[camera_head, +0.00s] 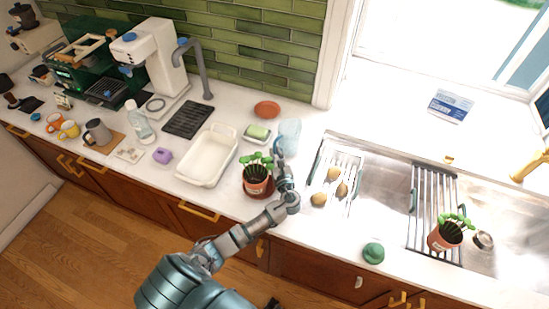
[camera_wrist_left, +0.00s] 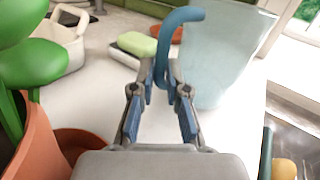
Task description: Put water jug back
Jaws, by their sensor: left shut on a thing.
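The water jug (camera_head: 289,134) is pale blue and see-through, at the back of the counter left of the sink. In the left wrist view the jug (camera_wrist_left: 222,50) stands upright, with its blue hooked handle (camera_wrist_left: 168,38) toward me. My left gripper (camera_head: 280,160) is shut on the handle; in the wrist view its fingertips (camera_wrist_left: 162,82) lie on either side of the handle's lower end. I cannot tell whether the jug's base touches the counter.
A potted plant (camera_head: 256,178) stands close left of my left gripper. A soap dish with green soap (camera_head: 257,132), an orange plate (camera_head: 267,109) and a white basin (camera_head: 208,156) are nearby. The sink (camera_head: 378,172) with racks lies right. A green lump (camera_head: 373,252) sits on the front counter.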

